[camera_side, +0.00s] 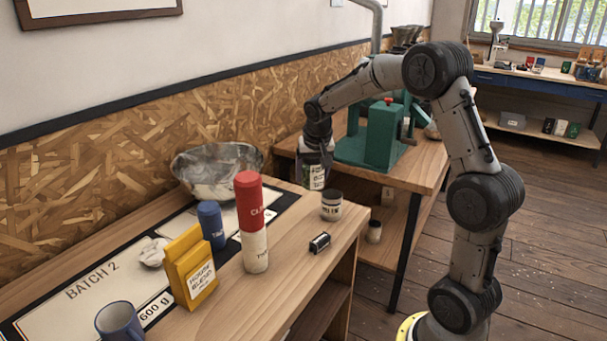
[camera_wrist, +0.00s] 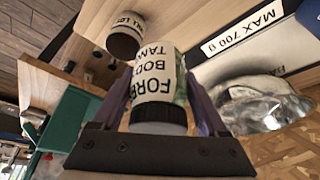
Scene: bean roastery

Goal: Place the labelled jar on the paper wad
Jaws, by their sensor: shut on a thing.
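My gripper (camera_side: 316,150) is shut on a labelled jar (camera_side: 317,177) and holds it in the air, past the far right end of the wooden table. In the wrist view my gripper's two fingers (camera_wrist: 160,85) press on either side of the jar (camera_wrist: 157,83). It has a white label with large black print and a dark end towards the camera. The paper wad (camera_side: 152,252), white and crumpled, lies on the table left of the yellow packet, well away from the jar. The wad does not show in the wrist view.
A yellow packet (camera_side: 190,272), blue container (camera_side: 212,226) and tall red-and-cream cylinder (camera_side: 252,215) stand between jar and wad. A metal bowl (camera_side: 205,178) is behind them.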

